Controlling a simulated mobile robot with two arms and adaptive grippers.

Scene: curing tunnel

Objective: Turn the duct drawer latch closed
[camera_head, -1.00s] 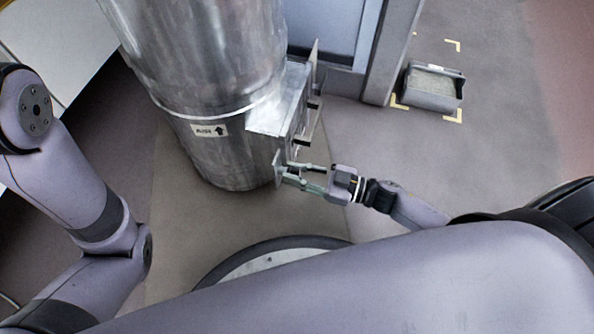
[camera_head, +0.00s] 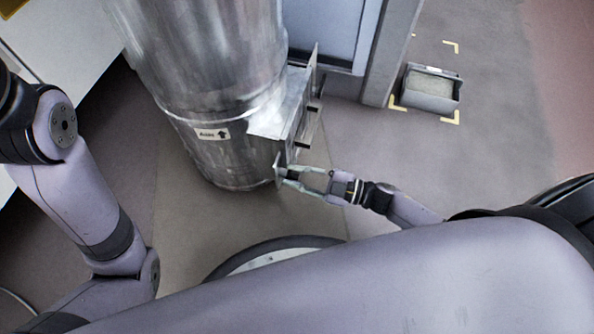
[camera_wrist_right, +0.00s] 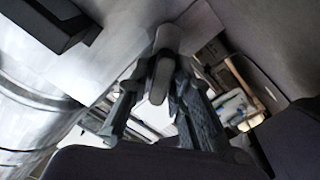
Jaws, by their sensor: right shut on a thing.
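The duct (camera_head: 215,60) is a big shiny metal cylinder with a boxy drawer housing (camera_head: 283,108) on its right side. My right gripper (camera_head: 288,177) is at the small plate low on that housing, its fingers pointing left. In the right wrist view, the latch (camera_wrist_right: 166,42) is a rounded grey lever. My right gripper (camera_wrist_right: 160,75) is shut on it, one finger on each side. The latch is too small in the head view to tell its angle. My left arm shows at the left, but its gripper is out of view.
A grey open bin (camera_head: 431,90) stands on the floor at upper right inside yellow corner marks. A grey post (camera_head: 391,55) and a blue-grey panel (camera_head: 331,30) stand behind the duct. A label with an up arrow (camera_head: 212,134) is on the duct.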

